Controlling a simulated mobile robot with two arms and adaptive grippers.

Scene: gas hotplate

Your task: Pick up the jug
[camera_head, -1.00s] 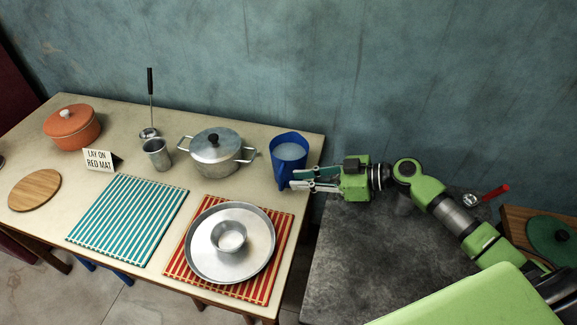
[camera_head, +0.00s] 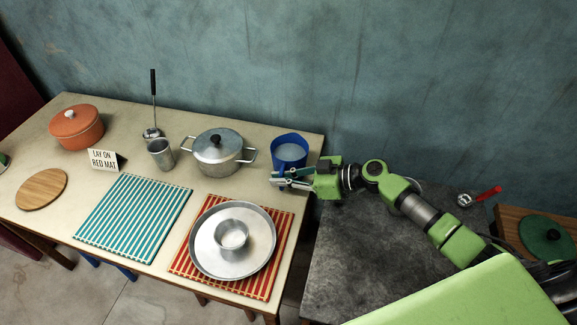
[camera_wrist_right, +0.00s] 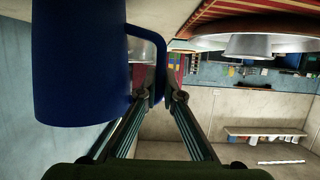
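The blue jug (camera_head: 289,141) stands upright at the back right corner of the table, with pale contents. It fills the upper left of the right wrist view (camera_wrist_right: 78,65), with its handle (camera_wrist_right: 159,75) toward my gripper. My right gripper (camera_head: 279,179) is at the jug's near side. In the wrist view its two fingertips (camera_wrist_right: 160,98) lie on either side of the handle, with a gap that looks wider than the handle. Whether a finger touches the handle I cannot tell. My left gripper is not in view.
A lidded steel pot (camera_head: 217,158) stands left of the jug. In front, a round metal tray (camera_head: 204,258) with a small bowl (camera_head: 231,234) lies on the red striped mat (camera_head: 265,285). A dark counter (camera_head: 345,260) is under my right arm.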

